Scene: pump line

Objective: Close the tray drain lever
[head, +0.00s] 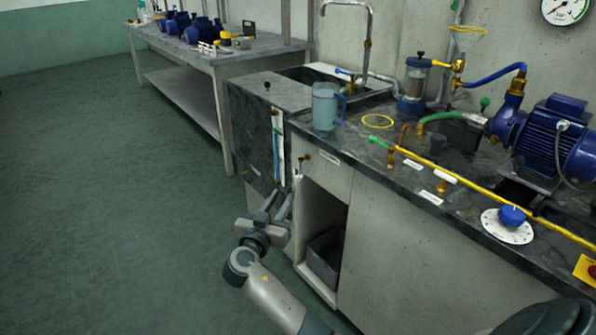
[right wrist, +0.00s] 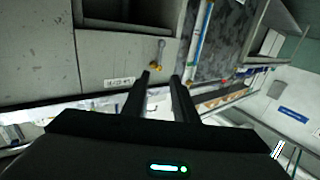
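A small lever with a brass fitting (head: 303,159) and a pale handle is on the cabinet front just under the counter edge, beside a white label (head: 330,158). I take it for the tray drain lever; the label is too small to read. Its handle hangs down. The lever also shows in the right wrist view (right wrist: 160,53), which looks upside down, just beyond the fingertips. My right gripper (head: 278,196) is below and left of the lever in the head view. Its fingers (right wrist: 160,76) are apart with nothing between them. My left gripper is not in view.
An open cabinet bay with a dark bin (head: 326,257) is below the lever. A jug (head: 325,107), a yellow pipe (head: 480,195) and a blue pump (head: 553,140) are on the counter (head: 437,226). The green floor at left is clear.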

